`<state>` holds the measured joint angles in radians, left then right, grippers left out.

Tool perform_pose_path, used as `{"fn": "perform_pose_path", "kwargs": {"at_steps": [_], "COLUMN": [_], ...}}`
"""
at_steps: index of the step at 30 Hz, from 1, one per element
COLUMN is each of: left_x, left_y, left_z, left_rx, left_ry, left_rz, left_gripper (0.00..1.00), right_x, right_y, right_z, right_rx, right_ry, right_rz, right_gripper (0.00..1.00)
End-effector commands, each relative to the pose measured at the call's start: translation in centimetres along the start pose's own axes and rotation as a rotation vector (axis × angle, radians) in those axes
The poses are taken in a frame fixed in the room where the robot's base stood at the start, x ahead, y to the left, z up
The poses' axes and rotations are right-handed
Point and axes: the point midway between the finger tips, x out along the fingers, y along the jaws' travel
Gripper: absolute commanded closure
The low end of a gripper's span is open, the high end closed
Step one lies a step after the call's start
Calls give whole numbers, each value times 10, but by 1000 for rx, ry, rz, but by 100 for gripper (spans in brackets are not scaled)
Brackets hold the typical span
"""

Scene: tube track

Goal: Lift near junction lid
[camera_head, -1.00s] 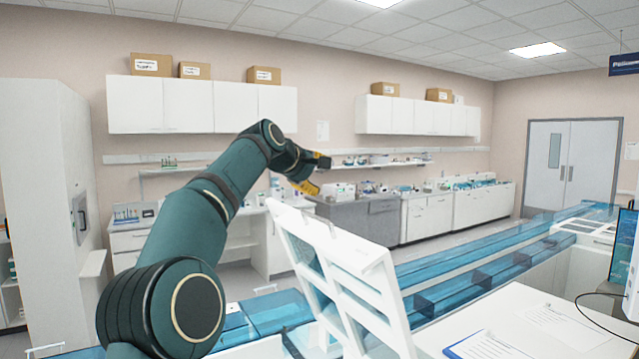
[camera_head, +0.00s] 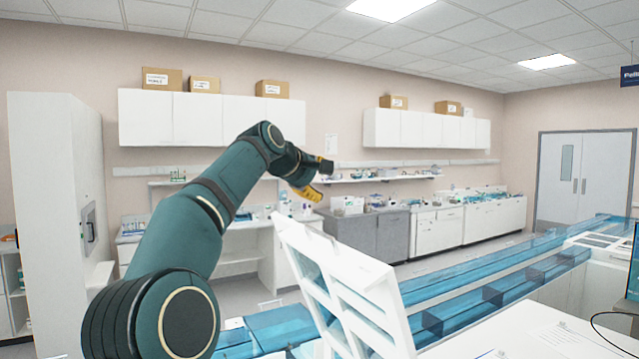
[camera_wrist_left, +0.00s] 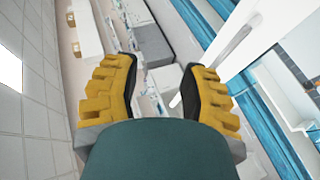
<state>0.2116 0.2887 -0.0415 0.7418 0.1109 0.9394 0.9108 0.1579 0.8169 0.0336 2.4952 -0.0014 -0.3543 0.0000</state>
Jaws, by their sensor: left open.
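The near junction lid (camera_head: 345,290) is a white framed panel with window-like openings. It stands steeply tilted up over the blue clear track in the head view. My left gripper (camera_head: 318,180), with yellow fingers, is just above and beyond the lid's upper left edge and looks apart from it. In the left wrist view my left gripper (camera_wrist_left: 160,75) is open, with nothing between its fingers. A white panel, probably the lid (camera_wrist_left: 232,38), with a pale bar shows right of the fingers there. My right gripper is not in view.
The blue clear track (camera_head: 500,285) runs toward the back right. A white worktop (camera_head: 500,335) with papers lies at the front right. Lab benches (camera_head: 370,235) and wall cupboards (camera_head: 210,118) stand along the far wall. Free air surrounds the gripper.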

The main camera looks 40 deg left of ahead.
Motion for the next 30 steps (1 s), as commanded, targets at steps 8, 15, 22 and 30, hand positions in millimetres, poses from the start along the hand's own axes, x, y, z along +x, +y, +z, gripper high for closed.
{"fn": "perform_pose_path", "kwargs": {"at_steps": [8, 15, 22, 30], "left_x": [-45, -92, -115, -119], "left_y": [1, 0, 0, 0], "left_z": [-1, 0, 0, 0], "left_rx": [0, 0, 0, 0], "left_ry": [2, 2, 1, 0], "left_rz": [3, 3, 1, 1], "left_gripper": [57, 57, 57, 57], "right_x": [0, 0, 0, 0], "right_y": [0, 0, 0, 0], "right_z": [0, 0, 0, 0], "right_rx": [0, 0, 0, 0], "right_ry": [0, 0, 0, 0], "right_rz": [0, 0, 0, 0], "right_gripper": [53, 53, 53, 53]}}
